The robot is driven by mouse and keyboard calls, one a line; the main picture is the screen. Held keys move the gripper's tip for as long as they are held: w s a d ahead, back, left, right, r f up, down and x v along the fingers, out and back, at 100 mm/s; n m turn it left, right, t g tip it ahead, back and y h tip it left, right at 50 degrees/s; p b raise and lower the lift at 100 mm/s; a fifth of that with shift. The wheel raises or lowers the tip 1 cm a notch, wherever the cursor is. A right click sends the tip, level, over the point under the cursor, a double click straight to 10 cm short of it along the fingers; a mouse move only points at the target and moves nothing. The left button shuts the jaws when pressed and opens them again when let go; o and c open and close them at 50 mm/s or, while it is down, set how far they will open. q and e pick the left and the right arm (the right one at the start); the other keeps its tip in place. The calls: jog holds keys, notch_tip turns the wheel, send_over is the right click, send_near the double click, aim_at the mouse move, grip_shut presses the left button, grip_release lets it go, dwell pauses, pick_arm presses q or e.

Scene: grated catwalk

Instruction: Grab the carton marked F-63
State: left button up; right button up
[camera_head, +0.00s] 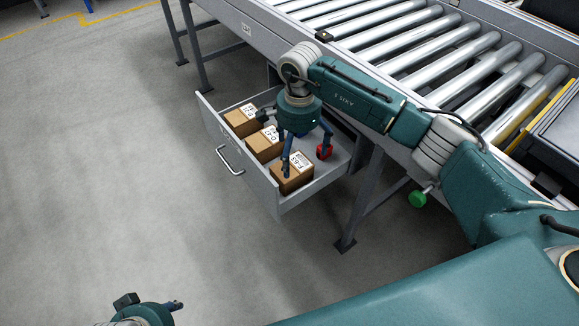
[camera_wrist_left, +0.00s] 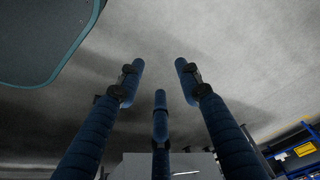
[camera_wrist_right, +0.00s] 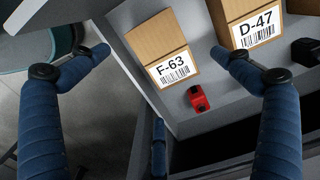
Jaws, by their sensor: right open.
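The carton marked F-63 (camera_head: 292,180) is a brown box with a white label in the open drawer, at its end nearest me. In the right wrist view the F-63 carton (camera_wrist_right: 157,38) lies between and beyond my spread fingertips. My right gripper (camera_head: 305,150) is open and empty, pointing down over the drawer; one finger overlaps the F-63 carton in the head view. I cannot tell whether it touches. My left gripper (camera_head: 176,306) is at the bottom left of the head view, far from the drawer; its fingers (camera_wrist_left: 159,68) are apart with nothing between them.
The carton marked D-47 (camera_head: 263,146) stands beside F-63, with another carton (camera_head: 240,122) beyond. A small red object (camera_wrist_right: 197,98) lies near F-63. The grey drawer (camera_head: 283,208) has raised walls and sits under a roller conveyor (camera_head: 440,50). The floor at left is clear.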

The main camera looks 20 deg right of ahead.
aim_at(295, 169)
jog(key=shift+s+f, duration=0.2)
jog(key=shift+f, duration=1.05)
jog(key=f, duration=0.1)
jog(key=f+b, duration=0.1)
jog(key=f, duration=0.3)
jog(key=shift+s+a, duration=0.1)
jog(key=shift+a, duration=0.25)
jog(key=shift+f, duration=0.45)
jog(key=shift+r, duration=0.1)
jog(key=c, duration=1.3)
